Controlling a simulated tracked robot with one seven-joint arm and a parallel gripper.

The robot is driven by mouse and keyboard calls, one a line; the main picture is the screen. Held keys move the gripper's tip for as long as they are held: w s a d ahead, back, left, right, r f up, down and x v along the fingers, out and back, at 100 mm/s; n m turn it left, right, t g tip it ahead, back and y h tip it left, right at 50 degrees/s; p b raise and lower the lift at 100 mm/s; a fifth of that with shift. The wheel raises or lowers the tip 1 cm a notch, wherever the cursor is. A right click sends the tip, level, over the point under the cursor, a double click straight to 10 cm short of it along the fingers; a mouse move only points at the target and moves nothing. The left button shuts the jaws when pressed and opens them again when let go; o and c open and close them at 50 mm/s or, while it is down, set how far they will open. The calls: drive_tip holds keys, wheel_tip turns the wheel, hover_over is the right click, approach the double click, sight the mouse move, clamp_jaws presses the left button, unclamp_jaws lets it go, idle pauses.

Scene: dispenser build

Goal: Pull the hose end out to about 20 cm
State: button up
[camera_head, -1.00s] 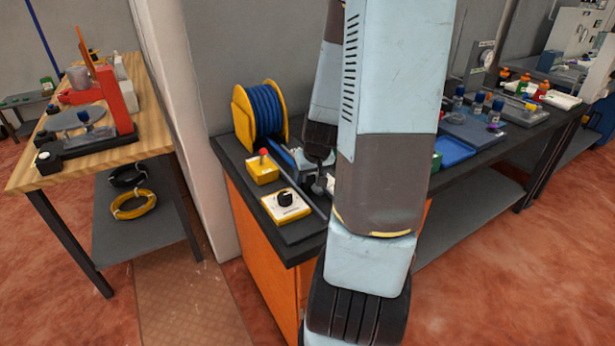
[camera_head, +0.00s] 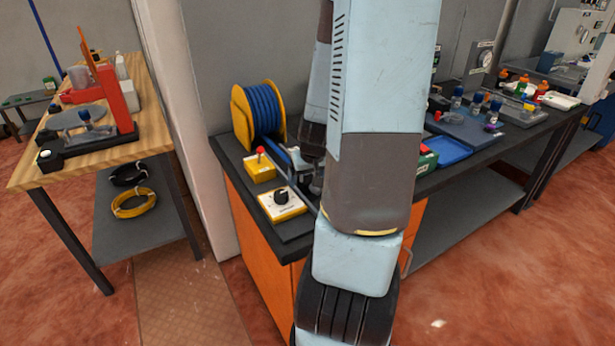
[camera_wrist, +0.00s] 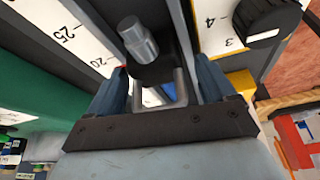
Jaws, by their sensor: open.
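A blue hose is wound on a yellow reel (camera_head: 238,108) at the back left of the bench in the head view. In the wrist view, my gripper (camera_wrist: 160,88) is open, one finger at each side of a grey bracket. A grey metal cylinder (camera_wrist: 138,42) stands on a dark block just beyond the fingertips; I cannot tell whether it is the hose end. A small bit of blue (camera_wrist: 168,92) shows between the fingers. In the head view my arm hides most of the gripper.
A yellow box with a red-tipped lever (camera_head: 259,166) and a dial box (camera_head: 282,205) stand at the bench's front left. The dial box's knob (camera_wrist: 265,15) is close to the right finger. A blue tray (camera_head: 447,150) lies right of my arm.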

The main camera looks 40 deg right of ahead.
drive_tip(key=shift+d+r, duration=0.1)
idle(0.3)
drive_tip(key=shift+v, duration=0.8)
drive_tip(key=v, duration=1.2)
drive_tip(key=s+a+r+n, duration=0.1)
drive_tip(key=s+a+r, duration=0.3)
drive_tip(key=a, duration=0.5)
drive_tip(key=s+a+r+n+t+y, duration=0.1)
drive_tip(key=s+a+r, duration=0.3)
drive_tip(key=a+r, duration=0.5)
drive_tip(key=shift+s+r+n, duration=0.25)
drive_tip(key=shift+s+n, duration=0.1)
drive_tip(key=shift+n, duration=0.35)
